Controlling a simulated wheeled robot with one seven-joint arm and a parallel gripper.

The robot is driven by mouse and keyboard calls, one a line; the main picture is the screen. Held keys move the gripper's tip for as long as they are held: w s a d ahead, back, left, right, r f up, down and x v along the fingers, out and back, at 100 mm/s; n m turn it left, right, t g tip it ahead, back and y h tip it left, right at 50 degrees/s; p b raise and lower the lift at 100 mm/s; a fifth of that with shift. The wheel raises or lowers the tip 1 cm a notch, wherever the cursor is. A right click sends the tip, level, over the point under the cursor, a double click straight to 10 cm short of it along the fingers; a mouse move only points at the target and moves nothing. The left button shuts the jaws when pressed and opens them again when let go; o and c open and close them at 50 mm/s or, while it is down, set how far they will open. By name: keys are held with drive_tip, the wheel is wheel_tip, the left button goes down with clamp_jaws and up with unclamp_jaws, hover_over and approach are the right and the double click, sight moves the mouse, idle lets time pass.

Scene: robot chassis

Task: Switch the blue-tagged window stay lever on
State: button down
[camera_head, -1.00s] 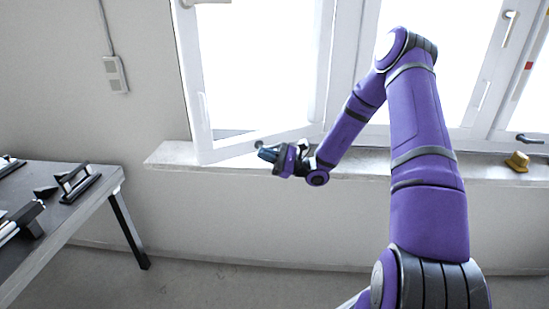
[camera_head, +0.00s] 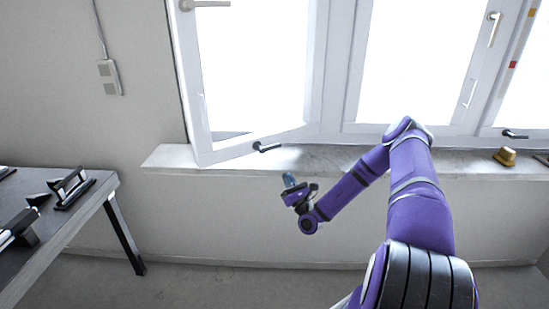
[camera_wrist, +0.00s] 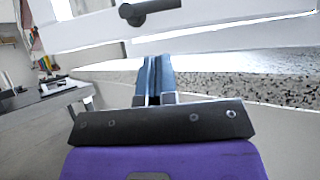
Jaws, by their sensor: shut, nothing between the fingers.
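A dark stay lever (camera_head: 266,147) sits on the bottom rail of the left window sash (camera_head: 240,150), with its handle pointing right. It also shows at the top of the wrist view (camera_wrist: 150,11), its handle pointing right. I cannot make out a blue tag on it. My gripper (camera_head: 288,177) is below the lever, in front of the sill's edge, apart from it. In the wrist view its blue fingers (camera_wrist: 154,62) are shut together with nothing between them. A second dark lever (camera_head: 515,135) is on the far right window.
The stone window sill (camera_head: 330,158) runs below the windows, with a yellow-brown object (camera_head: 505,157) at its right. A small red tag (camera_head: 513,65) is on the right frame. A grey table (camera_head: 85,213) with black items stands at left. The floor between is clear.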

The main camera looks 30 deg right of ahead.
idle(0.3)
drive_tip(key=x, duration=1)
drive_tip(key=shift+d+r+n+y, duration=0.1)
drive_tip(key=shift+r+n+y, duration=0.05)
drive_tip(key=shift+n+y, duration=0.5)
drive_tip(key=shift+d+r+n+y, duration=0.15)
drive_tip(key=shift+n+y, duration=0.3)
drive_tip(key=shift+n, duration=0.3)
drive_tip(key=n+y, duration=0.1)
drive_tip(key=r+n+g+y, duration=0.1)
drive_tip(key=n, duration=0.1)
drive_tip(key=n+y, duration=0.1)
drive_tip(key=n, duration=0.1)
drive_tip(key=shift+d+r+y, duration=0.2)
drive_tip(key=shift+r+y, duration=0.05)
drive_tip(key=shift+y, duration=0.05)
wheel_tip(320, 180, up, 6)
drive_tip(key=a+n+g+y, duration=0.2)
drive_tip(key=n+g+y, duration=0.2)
drive_tip(key=n+g, duration=0.5)
drive_tip(key=shift+a+n, duration=0.35)
drive_tip(key=shift+n, duration=3.75)
drive_tip(key=shift+f, duration=0.15)
